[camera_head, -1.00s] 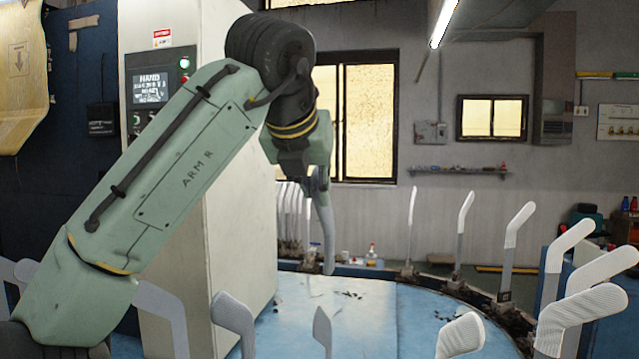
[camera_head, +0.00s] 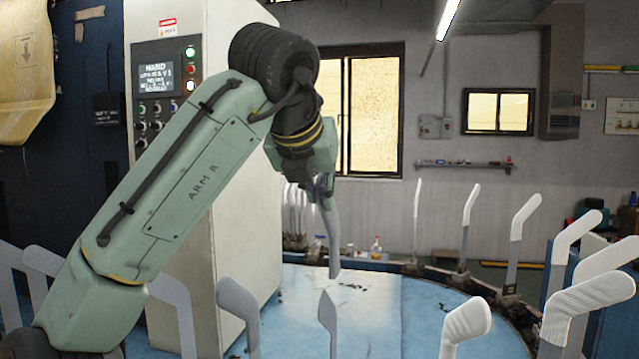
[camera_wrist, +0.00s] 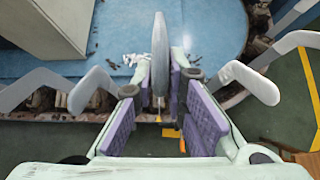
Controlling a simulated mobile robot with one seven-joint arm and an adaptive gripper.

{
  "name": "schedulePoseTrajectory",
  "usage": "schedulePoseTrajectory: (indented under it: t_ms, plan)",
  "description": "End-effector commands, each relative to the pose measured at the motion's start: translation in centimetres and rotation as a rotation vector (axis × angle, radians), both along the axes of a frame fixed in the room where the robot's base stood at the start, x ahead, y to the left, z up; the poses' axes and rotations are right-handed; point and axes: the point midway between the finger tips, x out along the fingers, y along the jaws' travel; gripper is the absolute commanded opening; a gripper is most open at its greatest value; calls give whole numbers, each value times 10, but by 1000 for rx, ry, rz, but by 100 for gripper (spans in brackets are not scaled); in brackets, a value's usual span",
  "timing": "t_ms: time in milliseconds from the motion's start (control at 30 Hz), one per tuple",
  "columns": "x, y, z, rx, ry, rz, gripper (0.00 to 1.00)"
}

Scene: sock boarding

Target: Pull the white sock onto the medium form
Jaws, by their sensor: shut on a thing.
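My gripper (camera_head: 322,184) is shut on a limp-looking pale grey-white sock (camera_head: 332,235), which hangs down below it, slightly slanted, over the blue round table. In the wrist view the purple-padded fingers of my gripper (camera_wrist: 160,85) close on both sides of the sock (camera_wrist: 159,50), seen nearly edge-on. A grey form (camera_head: 328,318) stands nearly edge-on at the front, below the sock and apart from it. More bare grey forms stand at the left (camera_head: 175,300) and at front centre (camera_head: 238,305). I cannot tell which form is the medium one.
Forms with white ribbed socks on them (camera_head: 585,300) stand at the right. Several more forms ring the blue table (camera_head: 400,310), including a group behind my gripper. A pale cabinet (camera_head: 222,230) with a control panel stands behind my arm.

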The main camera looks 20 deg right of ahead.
Motion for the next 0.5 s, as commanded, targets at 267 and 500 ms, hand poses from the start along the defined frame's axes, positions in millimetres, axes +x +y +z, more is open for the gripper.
schedulePoseTrajectory:
  t_ms: [267, 500]
  plan:
    - [0, 0, -18, -1, 0, 1, 0]
    - [0, 0, -18, -1, 0, 1, 0]
